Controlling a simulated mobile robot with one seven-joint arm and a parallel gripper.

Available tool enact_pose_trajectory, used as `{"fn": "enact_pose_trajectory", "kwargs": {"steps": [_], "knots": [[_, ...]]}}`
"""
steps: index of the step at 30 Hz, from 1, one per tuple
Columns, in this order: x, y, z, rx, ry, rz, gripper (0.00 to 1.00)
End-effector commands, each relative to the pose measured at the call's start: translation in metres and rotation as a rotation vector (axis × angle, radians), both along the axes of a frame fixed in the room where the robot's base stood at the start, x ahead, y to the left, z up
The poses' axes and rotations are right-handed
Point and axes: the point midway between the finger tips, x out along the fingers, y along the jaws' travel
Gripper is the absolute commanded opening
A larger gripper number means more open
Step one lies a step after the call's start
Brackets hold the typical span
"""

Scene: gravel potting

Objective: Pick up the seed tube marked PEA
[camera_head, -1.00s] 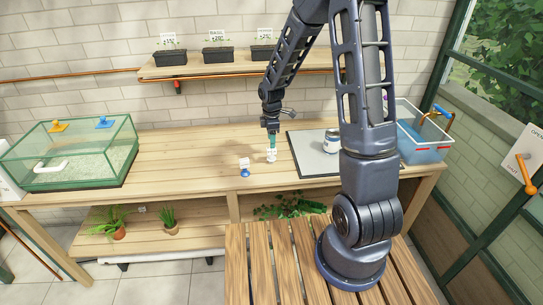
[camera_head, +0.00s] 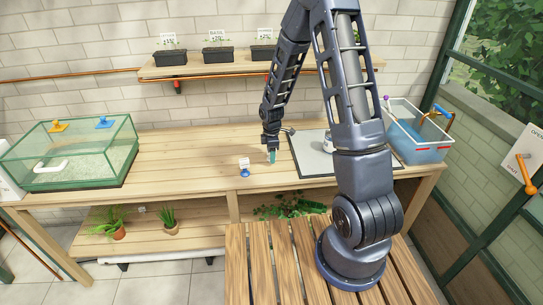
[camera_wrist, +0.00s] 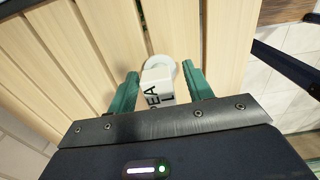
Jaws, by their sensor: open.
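The seed tube marked PEA (camera_wrist: 154,92) is white and pale, with its printed letters facing my wrist camera and a round white part at its far end. It stands between the two green fingers of my gripper (camera_wrist: 160,74). The fingers are open, with a gap visible on both sides of the tube. In the head view my gripper (camera_head: 272,157) is low over the wooden bench and mostly hides this tube. A second small tube (camera_head: 244,167), white with a blue lower end, stands on the bench to the left.
A grey mat (camera_head: 312,160) lies right of my gripper, with a can mostly behind my arm. A glass tank (camera_head: 75,178) stands at the left, a blue-water tub (camera_head: 425,150) at the right. A shelf (camera_head: 215,69) holds dark planters behind. The bench's left middle is clear.

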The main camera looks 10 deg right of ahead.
Motion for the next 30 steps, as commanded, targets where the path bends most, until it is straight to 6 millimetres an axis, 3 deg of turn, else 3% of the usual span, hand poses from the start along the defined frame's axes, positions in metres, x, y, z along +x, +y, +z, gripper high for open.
{"fn": "enact_pose_trajectory", "kwargs": {"steps": [4,11,23,30], "knots": [[0.000,0.000,0.000,0.000,0.000,0.000,0.49],[0.000,0.000,0.001,0.000,0.000,0.000,0.04],[0.000,0.000,0.003,0.000,0.000,0.000,0.03],[0.001,0.000,0.030,0.001,-0.003,-0.001,0.03]]}}
